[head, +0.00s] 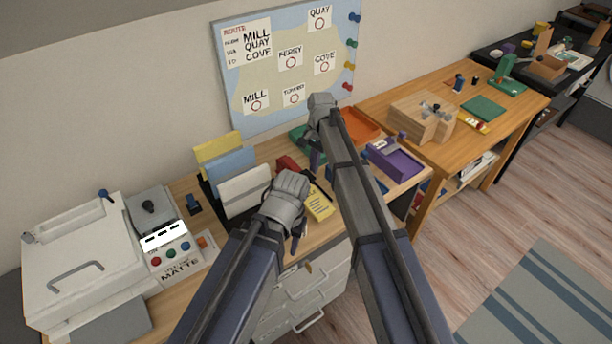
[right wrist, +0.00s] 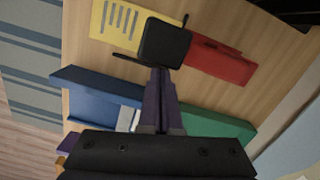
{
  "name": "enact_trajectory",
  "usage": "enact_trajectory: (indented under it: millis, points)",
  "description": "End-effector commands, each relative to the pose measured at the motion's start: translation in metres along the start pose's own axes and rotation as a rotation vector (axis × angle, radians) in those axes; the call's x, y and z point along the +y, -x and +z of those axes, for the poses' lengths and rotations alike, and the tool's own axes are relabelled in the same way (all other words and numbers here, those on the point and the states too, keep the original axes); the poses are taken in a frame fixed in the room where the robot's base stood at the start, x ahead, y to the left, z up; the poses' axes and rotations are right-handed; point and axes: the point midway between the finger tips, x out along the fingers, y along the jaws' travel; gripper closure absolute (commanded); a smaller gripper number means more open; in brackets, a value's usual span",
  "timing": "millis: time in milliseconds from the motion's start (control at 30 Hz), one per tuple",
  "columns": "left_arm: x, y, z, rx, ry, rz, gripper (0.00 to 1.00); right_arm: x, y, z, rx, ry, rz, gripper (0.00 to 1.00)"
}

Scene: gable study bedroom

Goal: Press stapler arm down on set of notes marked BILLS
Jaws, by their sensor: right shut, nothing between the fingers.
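My right gripper (head: 315,160) points down over the desk, and its closed, empty fingers show in the right wrist view (right wrist: 158,75). Just past the fingertips is a black square pad (right wrist: 163,42), which looks like part of the red stapler (right wrist: 222,62); I cannot tell whether they touch. The stapler (head: 287,164) is mostly hidden by my arms in the head view. Yellow notes (head: 319,204) lie at the pad, lined in the wrist view (right wrist: 116,22); their heading is unreadable. My left gripper (head: 296,243) hangs by the desk's front edge, its fingers too small to judge.
Yellow, blue and white folders (head: 243,190) stand left of the stapler. A green tray (right wrist: 215,124) and a blue tray (right wrist: 98,97) lie near my right gripper. An orange tray (head: 361,124) and a purple tray (head: 396,162) are to the right. A white machine (head: 75,255) fills the left end.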

Motion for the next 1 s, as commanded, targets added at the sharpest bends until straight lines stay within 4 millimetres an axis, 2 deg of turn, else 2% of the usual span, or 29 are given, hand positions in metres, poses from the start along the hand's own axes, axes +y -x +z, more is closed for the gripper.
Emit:
enact_trajectory:
  millis: [267,800,1000]
  points:
    - [-0.001,0.009,0.001,0.0,0.0,0.0,0.56,0.0,0.009,0.001,-0.001,0.0,0.001,1.0]
    - [-0.007,0.073,0.004,0.0,0.0,0.0,0.56,0.0,0.074,0.0,0.0,0.0,0.0,1.0]
    - [-0.007,0.078,0.005,0.0,0.0,0.0,0.56,0.0,0.079,-0.001,0.0,0.0,0.0,1.0]
